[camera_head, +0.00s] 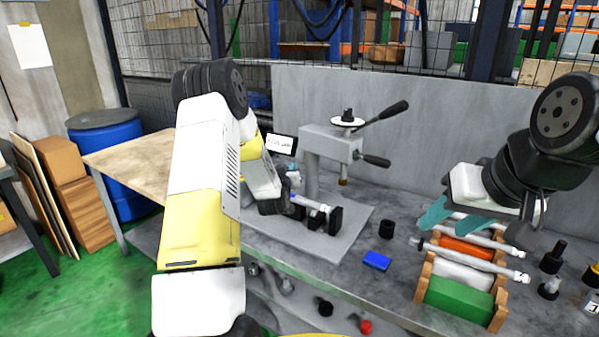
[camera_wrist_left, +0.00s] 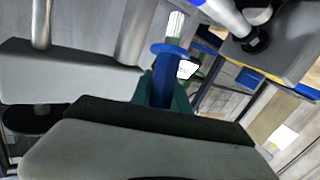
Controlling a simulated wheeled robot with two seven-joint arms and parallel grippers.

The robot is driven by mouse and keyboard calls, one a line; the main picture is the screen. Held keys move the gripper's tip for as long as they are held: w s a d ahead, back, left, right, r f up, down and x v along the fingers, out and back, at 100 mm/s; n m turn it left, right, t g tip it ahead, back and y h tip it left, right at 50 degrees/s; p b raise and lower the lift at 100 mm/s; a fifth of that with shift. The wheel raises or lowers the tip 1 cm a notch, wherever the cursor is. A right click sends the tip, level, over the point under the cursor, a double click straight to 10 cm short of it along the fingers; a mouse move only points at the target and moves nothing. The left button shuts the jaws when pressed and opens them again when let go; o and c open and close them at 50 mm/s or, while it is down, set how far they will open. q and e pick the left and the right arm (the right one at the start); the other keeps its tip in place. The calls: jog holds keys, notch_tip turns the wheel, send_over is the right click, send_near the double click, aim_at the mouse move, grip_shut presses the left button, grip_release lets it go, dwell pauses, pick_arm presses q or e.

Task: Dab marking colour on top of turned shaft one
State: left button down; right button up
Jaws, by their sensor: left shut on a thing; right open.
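My left gripper (camera_wrist_left: 165,95), with dark green fingers, is shut on a blue brush-like tool (camera_wrist_left: 163,72) with a blue collar and a pale ribbed tip. In the head view my left arm hides most of the gripper and the tool. A silver shaft (camera_head: 311,204) lies level in black supports on the grey base plate, just right of that gripper. Whether the tool touches it cannot be told. My right gripper (camera_head: 458,220), with teal fingers, is open at the wooden rack (camera_head: 423,280), where silver shafts (camera_head: 480,261) lie. No shaft is visibly labelled as one.
A blue block (camera_head: 377,260) and a black cylinder (camera_head: 387,229) lie between plate and rack. Black plugs (camera_head: 552,258) stand right of the rack. A grey panel (camera_head: 440,120) closes off the back.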

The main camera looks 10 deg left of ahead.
pick_arm(q)
jog(key=shift+r, duration=2.7)
